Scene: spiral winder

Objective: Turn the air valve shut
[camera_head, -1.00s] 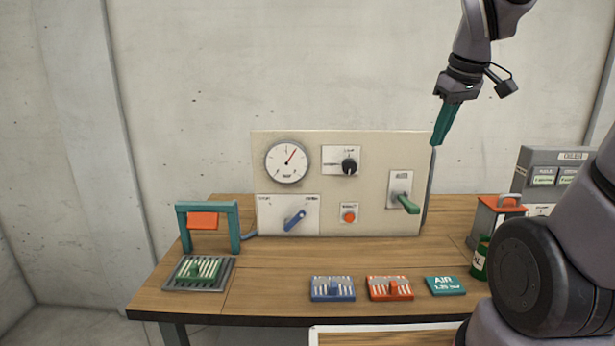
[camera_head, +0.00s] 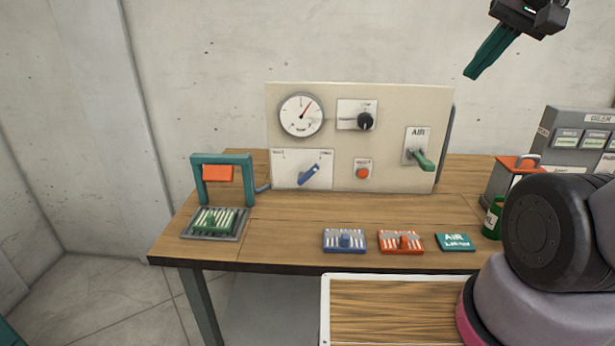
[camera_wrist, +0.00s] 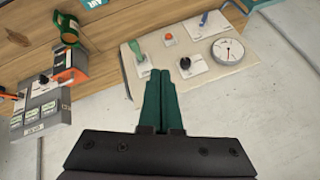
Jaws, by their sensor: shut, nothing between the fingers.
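The air valve is a green lever (camera_head: 422,160) on a white plate (camera_head: 413,133) marked AIR, at the right side of the upright beige panel (camera_head: 310,205). The lever slants down to the right. In the wrist view the green lever (camera_wrist: 138,51) lies just beyond my fingertips in the picture, with a visible gap. My gripper (camera_head: 472,74) is in the air above and right of the panel, its teal fingers pointing down to the left. In the wrist view the fingers (camera_wrist: 160,72) are together and empty.
The panel also carries a gauge (camera_head: 301,116), a black knob (camera_head: 365,121), a blue lever (camera_head: 309,174) and an orange button (camera_head: 362,173). A grey GEAR box (camera_head: 575,140) and an orange-topped box (camera_head: 513,175) stand to the right. Blue (camera_head: 344,241) and orange (camera_head: 400,242) blocks lie in front.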

